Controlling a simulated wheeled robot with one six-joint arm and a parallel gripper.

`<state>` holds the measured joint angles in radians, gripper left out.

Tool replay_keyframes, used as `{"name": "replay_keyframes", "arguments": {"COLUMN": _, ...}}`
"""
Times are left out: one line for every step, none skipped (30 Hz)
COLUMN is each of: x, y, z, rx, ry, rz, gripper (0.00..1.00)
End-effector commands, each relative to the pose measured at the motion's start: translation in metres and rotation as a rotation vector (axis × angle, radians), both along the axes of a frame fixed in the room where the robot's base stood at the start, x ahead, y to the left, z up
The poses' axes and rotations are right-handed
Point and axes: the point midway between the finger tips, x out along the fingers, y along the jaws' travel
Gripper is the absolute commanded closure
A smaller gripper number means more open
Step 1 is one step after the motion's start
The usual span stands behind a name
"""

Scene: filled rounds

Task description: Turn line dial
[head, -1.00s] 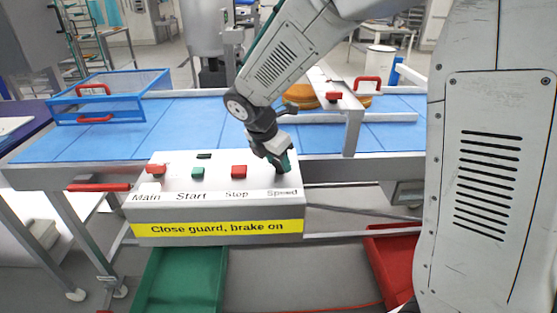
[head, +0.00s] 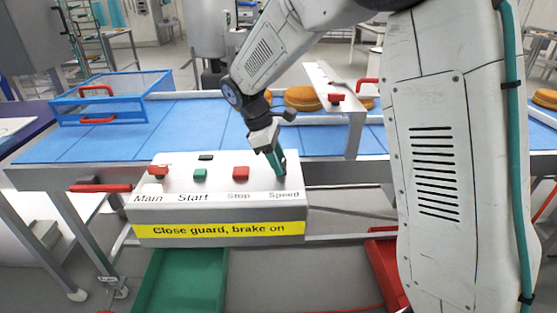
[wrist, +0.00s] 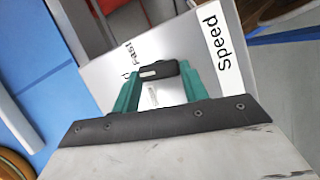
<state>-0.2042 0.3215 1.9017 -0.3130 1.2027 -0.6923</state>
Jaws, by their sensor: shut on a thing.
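The control box (head: 165,217) stands in front of the blue conveyor, with a yellow strip reading "Close guard, brake on". Its top carries the labels Main, Start, Stop and Speed. The speed dial, a dark knob with a light mark, shows in the wrist view (wrist: 158,70), beside the "Speed" label (wrist: 217,42) and a partly hidden "Fast" mark. My gripper (head: 279,166) is over the Speed end of the box. In the wrist view its green fingers (wrist: 158,88) are shut on the dial, one on each side. In the head view the fingers mostly hide the dial.
A red Main switch (head: 158,171), a green button (head: 200,175) and a red button (head: 241,172) sit left of my gripper. A blue guard frame (head: 110,92) with red handles stands on the belt (head: 190,125). Round brown cakes (head: 302,98) lie behind. Green (head: 180,285) and red bins are below.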

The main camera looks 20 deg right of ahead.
Motion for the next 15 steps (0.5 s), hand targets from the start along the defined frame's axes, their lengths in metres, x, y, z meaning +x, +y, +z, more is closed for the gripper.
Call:
{"name": "replay_keyframes", "arguments": {"x": 0.0002, "y": -0.0008, "z": -0.0004, "rx": 0.0, "ry": 0.003, "rz": -0.046, "gripper": 0.79}}
{"name": "replay_keyframes", "arguments": {"x": 0.0007, "y": -0.0009, "z": -0.0003, "rx": 0.0, "ry": 0.002, "rz": -0.076, "gripper": 0.79}}
{"name": "replay_keyframes", "arguments": {"x": 0.001, "y": -0.0015, "z": -0.0004, "rx": -0.001, "ry": 0.002, "rz": -0.113, "gripper": 0.79}}
{"name": "replay_keyframes", "arguments": {"x": 0.001, "y": -0.0018, "z": -0.0005, "rx": 0.0, "ry": 0.003, "rz": -0.142, "gripper": 0.79}}
{"name": "replay_keyframes", "arguments": {"x": 0.0012, "y": -0.002, "z": -0.0007, "rx": 0.0, "ry": 0.004, "rz": -0.171, "gripper": 0.79}}
{"name": "replay_keyframes", "arguments": {"x": 0.0019, "y": -0.0024, "z": -0.0007, "rx": -0.001, "ry": 0.003, "rz": -0.209, "gripper": 0.79}}
{"name": "replay_keyframes", "arguments": {"x": 0.0021, "y": -0.0026, "z": -0.0005, "rx": 0.0, "ry": 0.003, "rz": -0.237, "gripper": 0.79}}
{"name": "replay_keyframes", "arguments": {"x": 0.0022, "y": -0.0026, "z": -0.0004, "rx": 0.0, "ry": 0.003, "rz": -0.265, "gripper": 0.79}}
{"name": "replay_keyframes", "arguments": {"x": 0.0025, "y": -0.003, "z": -0.0004, "rx": 0.0, "ry": 0.003, "rz": -0.304, "gripper": 0.79}}
{"name": "replay_keyframes", "arguments": {"x": 0.0027, "y": -0.0034, "z": -0.0004, "rx": -0.001, "ry": 0.003, "rz": -0.332, "gripper": 0.79}}
{"name": "replay_keyframes", "arguments": {"x": 0.0028, "y": -0.0036, "z": -0.0005, "rx": 0.0, "ry": 0.002, "rz": -0.36, "gripper": 0.79}}
{"name": "replay_keyframes", "arguments": {"x": 0.0031, "y": -0.0041, "z": -0.0005, "rx": 0.0, "ry": 0.003, "rz": -0.398, "gripper": 0.79}}
{"name": "replay_keyframes", "arguments": {"x": 0.0033, "y": -0.0045, "z": -0.0004, "rx": -0.001, "ry": 0.003, "rz": -0.426, "gripper": 0.79}}
{"name": "replay_keyframes", "arguments": {"x": 0.0035, "y": -0.0046, "z": -0.0004, "rx": 0.0, "ry": 0.003, "rz": -0.453, "gripper": 0.79}}
{"name": "replay_keyframes", "arguments": {"x": 0.0037, "y": -0.0047, "z": -0.0005, "rx": -0.001, "ry": 0.003, "rz": -0.488, "gripper": 0.79}}
